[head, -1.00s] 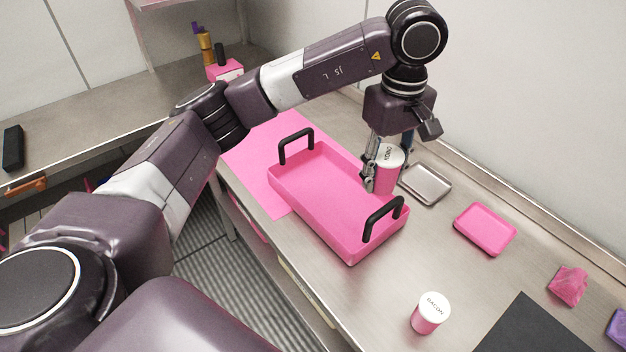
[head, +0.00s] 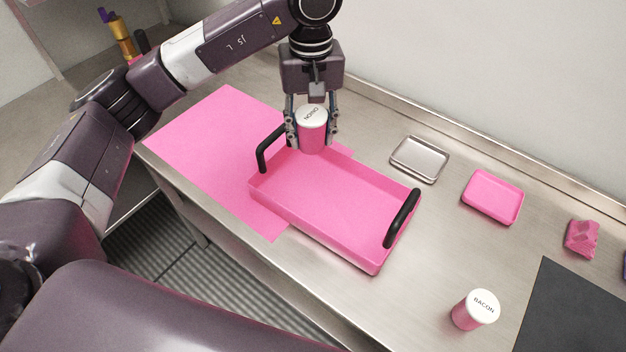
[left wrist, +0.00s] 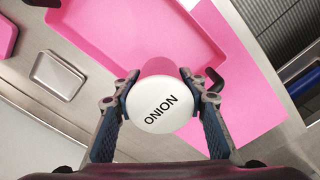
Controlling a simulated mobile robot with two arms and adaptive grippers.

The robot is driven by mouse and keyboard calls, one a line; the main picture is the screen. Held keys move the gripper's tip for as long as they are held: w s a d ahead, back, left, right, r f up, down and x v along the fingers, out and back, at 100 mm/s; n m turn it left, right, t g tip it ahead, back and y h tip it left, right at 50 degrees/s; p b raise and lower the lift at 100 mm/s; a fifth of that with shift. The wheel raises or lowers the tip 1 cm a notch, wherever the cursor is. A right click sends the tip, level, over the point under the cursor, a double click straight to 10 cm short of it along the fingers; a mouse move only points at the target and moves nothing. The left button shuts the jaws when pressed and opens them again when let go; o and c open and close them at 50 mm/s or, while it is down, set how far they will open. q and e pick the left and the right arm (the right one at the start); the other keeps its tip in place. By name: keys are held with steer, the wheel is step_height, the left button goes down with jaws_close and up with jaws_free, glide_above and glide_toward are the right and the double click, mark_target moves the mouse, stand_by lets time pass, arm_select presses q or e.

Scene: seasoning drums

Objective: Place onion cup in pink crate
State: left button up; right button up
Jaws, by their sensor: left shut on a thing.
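The onion cup (head: 312,134) is pink with a white lid marked ONION. It is upright between the fingers of my left gripper (head: 312,130), which is shut on it. In the left wrist view the cup's lid (left wrist: 160,108) faces the camera between the two fingers (left wrist: 160,92). The pink crate (head: 335,205) is a shallow tray with two black handles on the steel counter. The cup appears over the crate's far left end, near one handle; its exact height above the crate is hard to tell. My right gripper is not in view.
A pink mat (head: 215,150) lies under and left of the crate. A small steel tray (head: 419,159) and a pink tray (head: 493,196) lie to the right. A bacon cup (head: 474,309) stands at the front right beside a black mat (head: 575,315). The crate's floor is empty.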

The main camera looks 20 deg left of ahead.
arm_select(q)
steer(key=p, duration=0.2)
glide_above(311, 190)
step_height(311, 190, down, 10)
steer(key=shift+r, duration=0.1)
steer(key=shift+f, duration=0.55)
step_height(311, 190, down, 3)
steer(key=shift+f+p, duration=0.2)
steer(key=shift+p, duration=0.35)
steer(key=shift+f, duration=0.35)
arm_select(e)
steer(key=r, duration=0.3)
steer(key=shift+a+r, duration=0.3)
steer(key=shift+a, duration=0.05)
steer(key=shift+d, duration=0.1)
arm_select(q)
steer(key=shift+f+b, duration=0.2)
steer(key=shift+b, duration=0.1)
steer(key=o, duration=1.2)
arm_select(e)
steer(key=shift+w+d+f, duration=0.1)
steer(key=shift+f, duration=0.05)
